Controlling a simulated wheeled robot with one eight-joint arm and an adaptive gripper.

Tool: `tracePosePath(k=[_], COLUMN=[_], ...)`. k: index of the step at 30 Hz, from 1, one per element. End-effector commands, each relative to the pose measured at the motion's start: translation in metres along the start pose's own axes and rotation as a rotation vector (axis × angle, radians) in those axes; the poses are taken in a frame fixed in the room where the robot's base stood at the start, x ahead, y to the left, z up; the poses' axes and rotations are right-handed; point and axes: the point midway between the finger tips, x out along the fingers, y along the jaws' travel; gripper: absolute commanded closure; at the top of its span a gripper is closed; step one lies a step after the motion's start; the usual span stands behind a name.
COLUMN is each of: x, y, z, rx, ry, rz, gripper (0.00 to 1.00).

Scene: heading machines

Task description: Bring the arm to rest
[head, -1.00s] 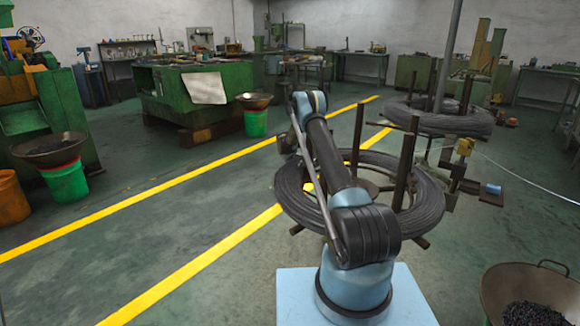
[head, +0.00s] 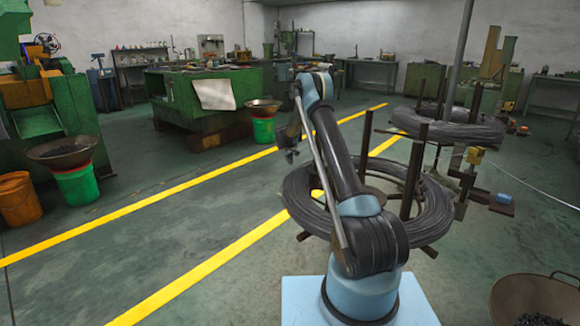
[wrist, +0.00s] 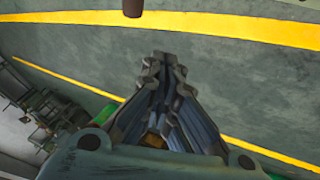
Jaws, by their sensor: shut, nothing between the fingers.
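My arm (head: 335,150) rises from its pale blue base plate at the lower middle of the head view, with its elbow high and its end folded down on the left. My gripper (head: 291,155) hangs there as a small dark shape beside the upper arm, in front of the floor. In the wrist view my gripper (wrist: 163,65) is shut, its fingers together with nothing between them, above green floor and yellow lines.
A large wire coil (head: 440,220) on a stand with upright posts is just behind the arm. A second coil (head: 465,128) stands farther back. A bowl (head: 535,297) is at lower right. Green machines (head: 40,110) line the left. Floor left of the arm is clear.

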Motion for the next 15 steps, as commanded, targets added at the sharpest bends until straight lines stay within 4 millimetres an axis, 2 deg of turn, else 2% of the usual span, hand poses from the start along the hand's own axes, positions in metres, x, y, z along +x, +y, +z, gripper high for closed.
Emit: tracePosePath(k=[12, 15], x=[-0.0033, -0.0094], y=[0.0007, 0.0029], z=[0.0001, 0.0008], rx=[0.001, 0.004], ry=[0.000, -0.002], rz=[0.001, -0.001], gripper=[1.00, 1.00])
